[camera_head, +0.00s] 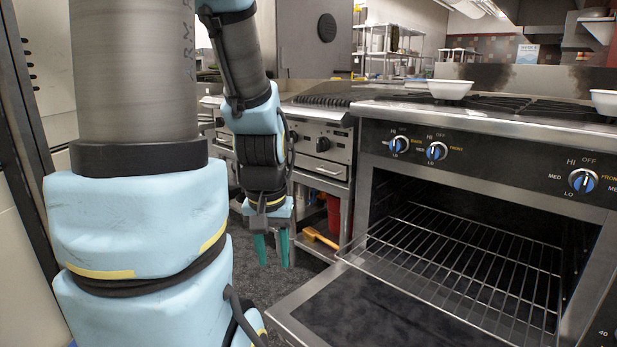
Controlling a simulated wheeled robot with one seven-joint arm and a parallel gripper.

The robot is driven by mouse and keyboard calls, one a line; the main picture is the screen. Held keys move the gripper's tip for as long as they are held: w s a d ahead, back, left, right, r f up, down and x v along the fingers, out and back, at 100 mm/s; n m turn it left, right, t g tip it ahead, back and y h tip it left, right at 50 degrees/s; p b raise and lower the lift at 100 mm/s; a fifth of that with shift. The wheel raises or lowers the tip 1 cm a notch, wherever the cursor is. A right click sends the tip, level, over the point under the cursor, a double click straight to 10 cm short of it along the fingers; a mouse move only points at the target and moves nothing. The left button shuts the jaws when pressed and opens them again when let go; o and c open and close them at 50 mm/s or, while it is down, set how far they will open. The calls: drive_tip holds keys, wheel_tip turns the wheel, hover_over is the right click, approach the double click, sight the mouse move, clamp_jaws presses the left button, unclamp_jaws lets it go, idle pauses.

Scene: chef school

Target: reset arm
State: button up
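My arm stands at the left of the view and folds over, with its end hanging down in front of the grill counter. My gripper (271,250) points downward with two teal fingers spread apart. Nothing shows between the fingers, and they touch nothing that I can see. The gripper hangs left of the open oven (470,215), above the dark floor.
The oven door (375,305) is folded down, and a wire rack (455,262) sticks out over it. White bowls (449,88) stand on the stove top. A red bucket (333,212) and a yellow-handled tool (320,238) sit on a low shelf behind my gripper.

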wheel_tip(320, 180, up, 25)
drive_tip(key=p, duration=2.3)
drive_tip(key=shift+p, duration=0.3)
